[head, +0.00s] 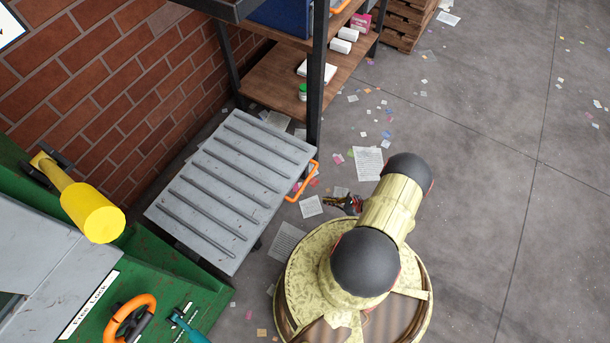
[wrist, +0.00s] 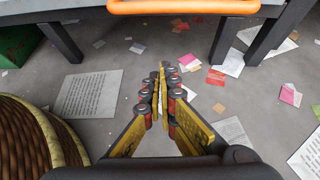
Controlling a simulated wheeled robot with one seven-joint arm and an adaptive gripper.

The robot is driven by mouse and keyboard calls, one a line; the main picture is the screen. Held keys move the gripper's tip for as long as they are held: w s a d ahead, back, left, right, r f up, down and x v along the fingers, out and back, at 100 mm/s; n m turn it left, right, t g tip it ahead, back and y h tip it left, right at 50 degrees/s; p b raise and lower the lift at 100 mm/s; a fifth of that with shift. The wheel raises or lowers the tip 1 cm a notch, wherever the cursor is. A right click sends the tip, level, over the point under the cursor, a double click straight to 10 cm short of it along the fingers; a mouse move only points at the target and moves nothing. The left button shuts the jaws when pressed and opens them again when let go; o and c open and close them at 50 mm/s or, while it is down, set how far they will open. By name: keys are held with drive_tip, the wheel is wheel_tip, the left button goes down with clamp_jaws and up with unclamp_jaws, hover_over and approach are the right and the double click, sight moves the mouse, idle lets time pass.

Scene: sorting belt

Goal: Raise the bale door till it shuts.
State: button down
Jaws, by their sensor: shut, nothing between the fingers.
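The bale door (head: 229,187) is a grey ribbed panel lying lowered, roughly flat, beside the green baler (head: 165,270) in the head view. An orange bar handle (head: 302,182) is on its right edge. In the wrist view, the handle (wrist: 185,6) crosses the top of the picture, beyond my fingertips and apart from them. My gripper (head: 343,204) is just right of the handle in the head view, partly hidden by my arm. In the wrist view my gripper (wrist: 160,78) has its fingers together, with nothing between them. The door's underside is mostly hidden.
A shelf unit (head: 265,82) with dark posts stands behind the door, close to its far corner. A brick wall (head: 100,75) is at the left. A yellow cylinder (head: 93,212) and an orange ring (head: 130,318) are on the baler. Paper scraps litter the open floor (head: 500,200).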

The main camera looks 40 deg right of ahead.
drive_tip(key=w+f+b, duration=0.4)
drive_tip(key=w+f, duration=0.1)
drive_tip(key=w, duration=0.6)
drive_tip(key=shift+m+t+h, duration=0.3)
drive_tip(key=shift+m+h, duration=0.2)
drive_tip(key=shift+w+d+r, duration=0.1)
drive_tip(key=shift+w+r, duration=0.05)
drive_tip(key=shift+r, duration=1)
drive_tip(key=shift+w+d+r, duration=0.1)
drive_tip(key=shift+r, duration=1)
drive_tip(key=shift+r+p, duration=0.15)
drive_tip(key=shift+p, duration=0.15)
